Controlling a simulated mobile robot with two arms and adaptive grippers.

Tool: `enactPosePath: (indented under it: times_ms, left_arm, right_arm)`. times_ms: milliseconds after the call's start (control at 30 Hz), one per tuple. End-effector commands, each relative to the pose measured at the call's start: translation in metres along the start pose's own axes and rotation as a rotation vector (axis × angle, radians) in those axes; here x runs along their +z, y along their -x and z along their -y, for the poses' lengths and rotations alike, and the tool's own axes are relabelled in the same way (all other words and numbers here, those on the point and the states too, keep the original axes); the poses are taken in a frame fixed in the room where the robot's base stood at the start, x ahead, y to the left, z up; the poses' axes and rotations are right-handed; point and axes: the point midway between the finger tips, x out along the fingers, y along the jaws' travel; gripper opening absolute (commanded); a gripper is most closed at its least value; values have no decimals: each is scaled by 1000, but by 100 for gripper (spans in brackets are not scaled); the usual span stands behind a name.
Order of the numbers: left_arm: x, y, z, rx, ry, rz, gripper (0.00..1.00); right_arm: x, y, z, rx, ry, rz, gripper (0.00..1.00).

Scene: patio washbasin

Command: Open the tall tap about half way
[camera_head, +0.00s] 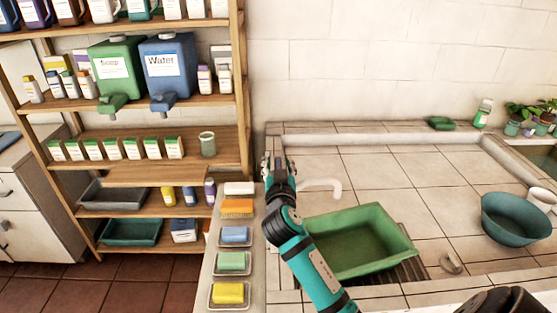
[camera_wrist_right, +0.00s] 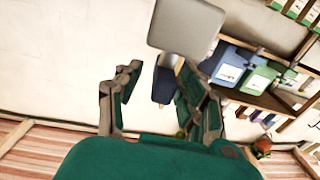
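The white curved spout (camera_head: 322,187) of what looks like the tall tap shows just right of my right gripper in the head view; the rest of the tap is hidden behind my arm. My right gripper (camera_head: 276,170) is at the left edge of the tiled counter. In the right wrist view its fingers (camera_wrist_right: 160,105) are spread apart. A dark blue-grey piece (camera_wrist_right: 165,84) with a pale grey square plate (camera_wrist_right: 186,27) above it shows between and beyond the fingers, closer to the right finger; I cannot tell whether they touch.
A green basin (camera_head: 360,245) stands on a drain grate right of my right arm. Several sponges and brushes on trays (camera_head: 231,263) line the counter's left edge. A wooden shelf (camera_head: 165,100) with dispensers is at left. A teal bowl (camera_head: 515,220) is at far right.

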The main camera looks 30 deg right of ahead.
Motion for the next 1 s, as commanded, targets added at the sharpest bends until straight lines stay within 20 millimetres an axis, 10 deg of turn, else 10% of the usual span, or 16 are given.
enactPosePath:
  times_ms: [300, 600, 1000]
  left_arm:
    - [1, 0, 0, 0, 1, 1, 44]
    - [1, 0, 0, 0, 2, 1, 44]
    - [0, 6, 0, -1, 2, 1, 44]
  right_arm:
    - [1, -2, 0, 0, 1, 1, 38]
    - [1, -2, 0, 0, 1, 1, 0]
    - [-1, -2, -1, -38, 2, 1, 0]
